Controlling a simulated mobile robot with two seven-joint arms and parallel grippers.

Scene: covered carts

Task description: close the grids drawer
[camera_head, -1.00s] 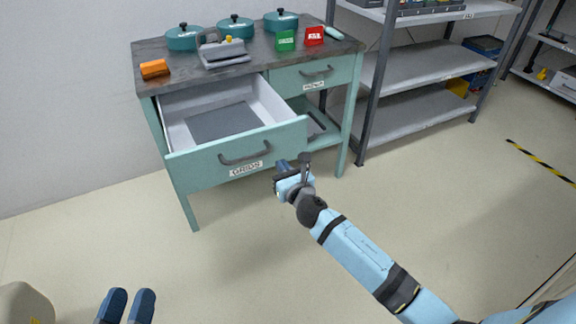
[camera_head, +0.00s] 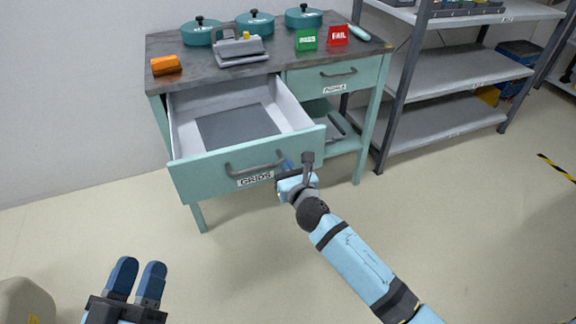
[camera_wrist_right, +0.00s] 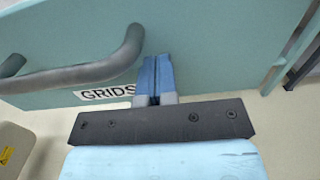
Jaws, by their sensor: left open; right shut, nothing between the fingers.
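The grids drawer (camera_head: 200,171) is pulled out of the teal cart, with a grey handle (camera_head: 254,168) and a GRIDS label on its front. Its inside shows a flat grey panel on the bottom. My right gripper (camera_head: 285,166) is shut and empty at the right part of the drawer front, beside the handle's right end. In the right wrist view its closed blue fingers (camera_wrist_right: 155,75) point at the drawer front (camera_wrist_right: 215,50), just right of the handle (camera_wrist_right: 90,70). Whether they touch it I cannot tell. My left gripper (camera_head: 138,280) is open and empty at the lower left, away from the cart.
A second drawer (camera_head: 335,77) is shut at the right. A grey shelf rack (camera_head: 440,75) stands right of the cart.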

